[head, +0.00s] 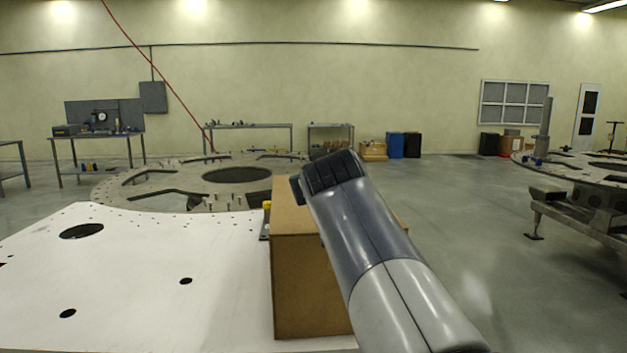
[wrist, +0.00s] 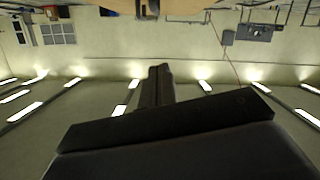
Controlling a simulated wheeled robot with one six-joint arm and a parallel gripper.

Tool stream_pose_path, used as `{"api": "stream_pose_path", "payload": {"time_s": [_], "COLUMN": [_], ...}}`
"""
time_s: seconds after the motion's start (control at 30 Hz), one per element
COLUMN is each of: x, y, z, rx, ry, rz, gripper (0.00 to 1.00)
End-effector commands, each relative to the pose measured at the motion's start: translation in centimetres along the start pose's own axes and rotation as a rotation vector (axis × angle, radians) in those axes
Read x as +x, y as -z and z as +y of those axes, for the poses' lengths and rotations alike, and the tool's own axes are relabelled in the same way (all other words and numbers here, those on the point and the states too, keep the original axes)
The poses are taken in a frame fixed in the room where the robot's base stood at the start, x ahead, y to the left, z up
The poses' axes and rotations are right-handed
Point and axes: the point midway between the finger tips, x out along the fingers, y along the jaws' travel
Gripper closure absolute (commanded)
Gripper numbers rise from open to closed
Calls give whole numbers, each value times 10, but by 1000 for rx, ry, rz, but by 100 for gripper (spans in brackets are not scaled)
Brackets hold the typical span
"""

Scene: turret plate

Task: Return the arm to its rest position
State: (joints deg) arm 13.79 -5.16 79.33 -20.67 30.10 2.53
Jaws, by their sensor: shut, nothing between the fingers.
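My arm rises from the bottom right in the head view, its light grey and dark grey links (head: 372,235) leaning up and left in front of a brown box. Its black upper end (head: 333,172) shows there, but I cannot make out the fingers in that view. In the wrist view the room appears upside down. My gripper (wrist: 159,72) shows there as two black fingers close together, shut and empty, with nothing near the tips.
A white plate with holes (head: 150,270) fills the left foreground. The brown box (head: 300,290) stands at its right edge. A large ring plate (head: 140,187) lies behind, and another (head: 580,168) stands on a frame at right. Grey floor (head: 470,220) between them is clear.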

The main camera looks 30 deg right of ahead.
Motion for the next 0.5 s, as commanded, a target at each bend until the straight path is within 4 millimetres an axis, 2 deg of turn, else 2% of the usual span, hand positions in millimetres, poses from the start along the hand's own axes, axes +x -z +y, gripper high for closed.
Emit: {"api": "stream_pose_path", "payload": {"time_s": [0.1, 0.2, 0.5], "x": [-16, -25, -30], "y": [0, 0, 0], "z": [0, 1, 1], "rx": [0, 0, -1], "ry": [0, 0, 0], "rz": [2, 1, -1], "gripper": [100, 100, 100]}}
